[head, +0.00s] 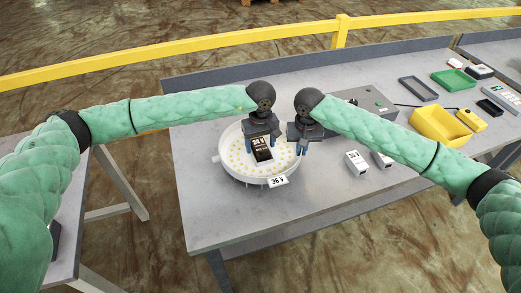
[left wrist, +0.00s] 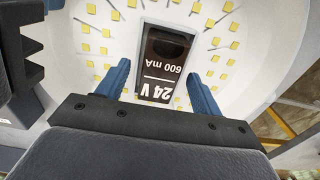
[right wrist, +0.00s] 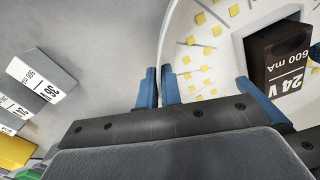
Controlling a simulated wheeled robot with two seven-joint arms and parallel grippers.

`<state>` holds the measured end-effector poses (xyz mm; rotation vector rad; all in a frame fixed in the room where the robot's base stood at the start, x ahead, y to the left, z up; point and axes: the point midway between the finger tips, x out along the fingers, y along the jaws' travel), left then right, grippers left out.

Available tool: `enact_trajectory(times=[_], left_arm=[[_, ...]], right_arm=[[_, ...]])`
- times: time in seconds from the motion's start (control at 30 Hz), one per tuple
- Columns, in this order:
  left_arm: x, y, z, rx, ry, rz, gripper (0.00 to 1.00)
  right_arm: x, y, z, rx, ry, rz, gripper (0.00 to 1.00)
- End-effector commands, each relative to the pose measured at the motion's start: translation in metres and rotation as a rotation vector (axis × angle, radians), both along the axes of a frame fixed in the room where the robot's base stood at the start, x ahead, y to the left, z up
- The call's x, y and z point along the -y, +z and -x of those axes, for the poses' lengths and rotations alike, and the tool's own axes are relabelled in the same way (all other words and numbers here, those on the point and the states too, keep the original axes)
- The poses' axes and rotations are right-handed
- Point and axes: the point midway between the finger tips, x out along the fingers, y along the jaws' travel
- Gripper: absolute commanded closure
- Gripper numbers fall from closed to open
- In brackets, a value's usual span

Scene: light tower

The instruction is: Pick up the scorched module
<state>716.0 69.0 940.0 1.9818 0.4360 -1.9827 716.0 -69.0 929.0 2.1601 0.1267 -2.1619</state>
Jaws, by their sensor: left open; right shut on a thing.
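The scorched module (head: 262,154) is a black block with a white-on-black "24 V 600 mA" label. It sits in the middle of a round white lamp (head: 229,167) dotted with yellow LEDs. In the left wrist view the module (left wrist: 163,72) has a dark blackened patch at its far end. My left gripper (head: 262,143) is open, with one blue finger on each side of the module and gaps showing. My right gripper (head: 302,146) is shut on the lamp's rim, seen between its fingers in the right wrist view (right wrist: 159,88).
A "36 V" tag (head: 278,181) is at the lamp's front. Two pale modules (head: 357,163) (head: 382,159) lie to the right; one reads 36 V in the right wrist view (right wrist: 42,75). A yellow bin (head: 439,126) and grey box (head: 365,101) stand further right. The front table is clear.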

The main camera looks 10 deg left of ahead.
Motion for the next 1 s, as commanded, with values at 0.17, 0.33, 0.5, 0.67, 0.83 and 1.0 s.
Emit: enact_trajectory(times=[0.17, 0.33, 0.5, 0.67, 0.83, 1.0], left_arm=[[0.0, 0.0, 0.0, 0.0, 0.0, 0.0, 0.53], [0.0, 0.001, 0.0, 0.0, 0.0, 0.0, 0.87], [0.0, 0.001, 0.0, 0.0, 0.0, 0.001, 0.88], [0.0, 0.008, 0.0, 0.001, -0.001, 0.0, 0.88], [0.0, 0.033, -0.001, 0.003, -0.001, 0.002, 0.88], [0.001, 0.064, 0.0, 0.003, -0.001, 0.001, 0.88]], right_arm=[[0.0, 0.001, 0.0, 0.001, 0.0, 0.0, 1.0], [0.0, 0.001, 0.0, 0.001, 0.0, 0.0, 1.0], [0.0, 0.001, 0.0, 0.001, 0.0, 0.0, 1.0], [0.0, 0.001, 0.0, 0.001, 0.0, 0.0, 1.0], [0.0, 0.001, 0.0, 0.001, 0.0, 0.0, 1.0], [0.0, 0.0, 0.0, 0.001, 0.0, 0.0, 1.0]])
